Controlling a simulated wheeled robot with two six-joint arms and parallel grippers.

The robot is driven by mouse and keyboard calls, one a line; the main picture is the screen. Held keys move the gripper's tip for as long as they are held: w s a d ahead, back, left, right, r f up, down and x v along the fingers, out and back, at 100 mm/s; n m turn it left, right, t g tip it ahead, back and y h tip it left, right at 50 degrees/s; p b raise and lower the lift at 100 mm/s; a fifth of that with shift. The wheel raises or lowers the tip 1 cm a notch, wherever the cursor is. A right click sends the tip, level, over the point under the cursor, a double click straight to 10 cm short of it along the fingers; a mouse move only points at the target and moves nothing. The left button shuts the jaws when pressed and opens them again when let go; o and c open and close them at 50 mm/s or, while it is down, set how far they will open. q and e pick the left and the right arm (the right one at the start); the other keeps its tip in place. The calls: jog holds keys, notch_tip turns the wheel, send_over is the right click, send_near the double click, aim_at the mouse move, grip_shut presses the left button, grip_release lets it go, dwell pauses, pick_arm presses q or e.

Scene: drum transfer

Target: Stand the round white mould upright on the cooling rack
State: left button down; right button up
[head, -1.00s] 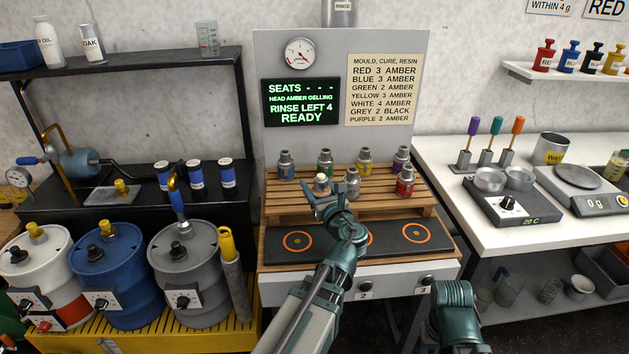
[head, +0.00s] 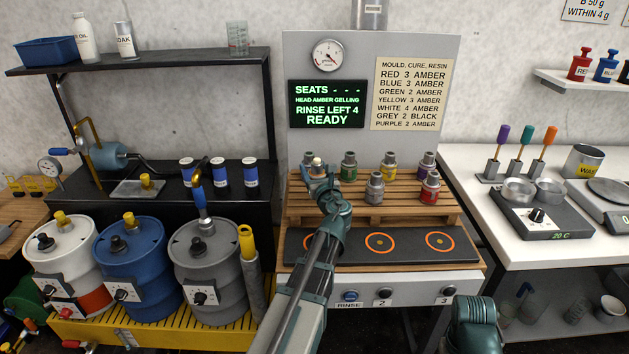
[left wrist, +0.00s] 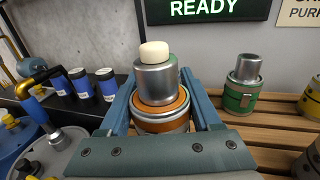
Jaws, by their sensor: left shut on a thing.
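My left gripper (head: 320,182) is shut on a mould (left wrist: 158,82) with a rounded cream-white top, a silver neck and an orange band. The jaws lie on both sides of the band, and the mould looks upright. In the head view its pale top (head: 317,162) shows over the left end of the slatted wooden cooling rack (head: 400,214). I cannot tell whether its base touches the slats; the jaws and wrist hide it. My right gripper is out of view.
Green (head: 348,166), yellow (head: 388,166), purple (head: 426,164), grey (head: 375,188) and red (head: 430,187) moulds stand on the rack. A black strip (head: 410,246) with orange rings lies in front. Drums (head: 205,275) stand at left.

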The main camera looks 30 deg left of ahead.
pick_arm(q)
jog(key=shift+d+f+b, duration=0.15)
jog(key=shift+f+b, duration=1)
jog(key=shift+f, duration=0.5)
jog(key=shift+f, duration=0.1)
jog(key=shift+f, duration=0.15)
jog(key=shift+c, duration=0.4)
grip_release()
